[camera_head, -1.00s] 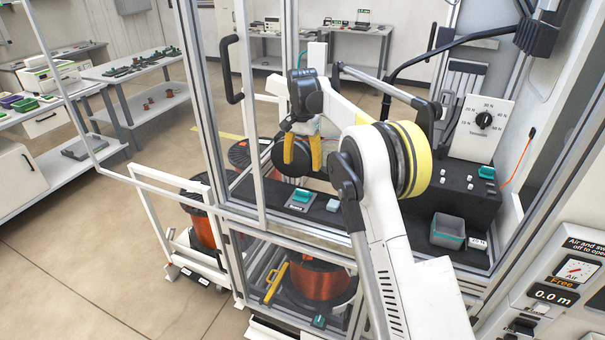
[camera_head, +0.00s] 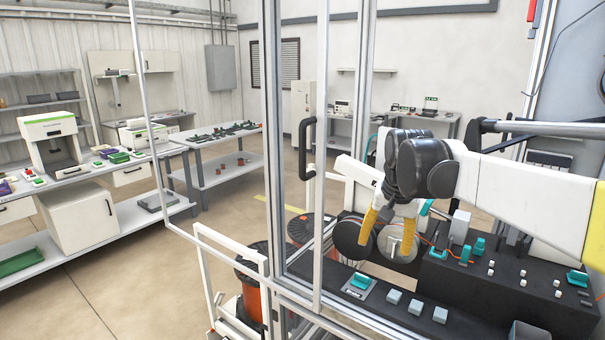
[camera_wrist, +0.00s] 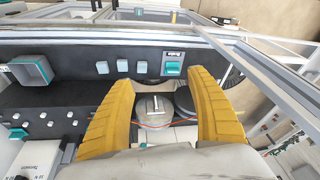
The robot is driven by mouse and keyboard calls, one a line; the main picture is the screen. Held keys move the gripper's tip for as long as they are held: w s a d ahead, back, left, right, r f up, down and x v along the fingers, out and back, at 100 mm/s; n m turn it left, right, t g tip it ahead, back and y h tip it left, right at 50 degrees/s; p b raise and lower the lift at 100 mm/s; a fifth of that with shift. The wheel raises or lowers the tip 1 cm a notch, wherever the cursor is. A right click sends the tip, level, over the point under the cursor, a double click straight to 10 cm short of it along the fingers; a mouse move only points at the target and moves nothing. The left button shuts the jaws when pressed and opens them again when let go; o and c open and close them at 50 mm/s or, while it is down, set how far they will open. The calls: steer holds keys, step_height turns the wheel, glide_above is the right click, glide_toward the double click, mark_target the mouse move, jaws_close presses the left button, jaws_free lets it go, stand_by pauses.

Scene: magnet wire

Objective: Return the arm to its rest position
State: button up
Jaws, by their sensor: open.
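My gripper (camera_head: 387,232) has two yellow fingers and hangs inside the machine's metal frame, at the right of the head view. In the wrist view my gripper (camera_wrist: 165,105) has its fingers spread well apart, with nothing between the tips. My white arm reaches in from the right edge of the head view. Behind the fingers are a dark round roller (camera_head: 352,238) and a grey disc (camera_head: 397,243). The disc also shows between the fingers in the wrist view (camera_wrist: 153,110). I cannot tell the exact gap between fingers and disc.
A black deck (camera_head: 400,322) carries a teal switch (camera_head: 361,281) and grey buttons. Frame posts (camera_head: 271,130) stand left of my arm. A copper wire spool (camera_head: 250,290) is low at the left. Benches (camera_head: 225,142) stand farther back. A grey bin (camera_wrist: 32,70) sits on the deck.

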steer(key=s+f+n+t+b, duration=0.1)
steer(key=s+f, duration=0.4)
steer(key=s, duration=0.8)
steer(key=s+f+n+t+b, duration=0.1)
steer(key=s+f+n+t, duration=0.2)
steer(key=s, duration=1)
step_height(320, 180, down, 2)
steer(key=shift+f, duration=0.15)
